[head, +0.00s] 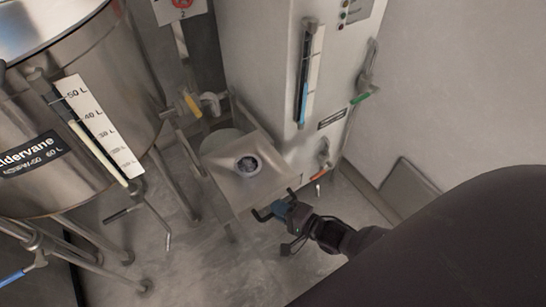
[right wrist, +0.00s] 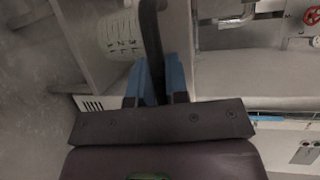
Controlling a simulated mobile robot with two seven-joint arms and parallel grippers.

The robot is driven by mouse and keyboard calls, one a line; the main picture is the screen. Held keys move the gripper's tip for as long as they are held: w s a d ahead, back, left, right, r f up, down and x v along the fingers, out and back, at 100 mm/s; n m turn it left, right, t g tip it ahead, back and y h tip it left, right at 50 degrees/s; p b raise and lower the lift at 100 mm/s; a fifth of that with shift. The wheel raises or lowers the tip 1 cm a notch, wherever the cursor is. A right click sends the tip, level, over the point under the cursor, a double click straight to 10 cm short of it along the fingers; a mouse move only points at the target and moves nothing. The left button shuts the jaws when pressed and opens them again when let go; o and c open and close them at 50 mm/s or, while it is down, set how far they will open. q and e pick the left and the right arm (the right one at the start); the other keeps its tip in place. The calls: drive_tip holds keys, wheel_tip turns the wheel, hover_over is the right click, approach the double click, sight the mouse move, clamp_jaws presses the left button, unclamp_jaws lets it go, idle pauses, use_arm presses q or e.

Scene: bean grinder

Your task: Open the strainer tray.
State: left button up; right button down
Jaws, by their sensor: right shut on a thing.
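The strainer tray (head: 268,186) is a pale metal box with a sloped top and a round opening, low at the front of the white machine. A dark bar handle (head: 262,215) sticks out at its front edge. My right gripper (head: 283,207) is at this handle, its blue fingers shut on it. In the right wrist view the dark handle (right wrist: 151,35) runs up between the two blue fingers (right wrist: 157,82). A white slotted basket (right wrist: 118,40) shows behind the handle there. My left gripper is in neither view.
A large steel tank (head: 120,75) with a litre scale stands at the left. The white machine (head: 255,60) with a blue sight gauge rises behind the tray.

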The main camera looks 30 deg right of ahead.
drive_tip(key=shift+s, duration=0.25)
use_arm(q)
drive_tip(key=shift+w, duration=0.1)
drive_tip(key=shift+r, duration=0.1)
use_arm(e)
drive_tip(key=c, duration=1.1)
unclamp_jaws()
drive_tip(key=shift+c, duration=0.2)
use_arm(q)
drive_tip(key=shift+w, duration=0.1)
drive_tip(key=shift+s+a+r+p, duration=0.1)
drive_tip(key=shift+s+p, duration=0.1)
drive_tip(key=shift+p, duration=0.45)
use_arm(e)
drive_tip(key=v, duration=0.7)
drive_tip(key=shift+s, duration=0.2)
drive_tip(key=shift+d, duration=0.15)
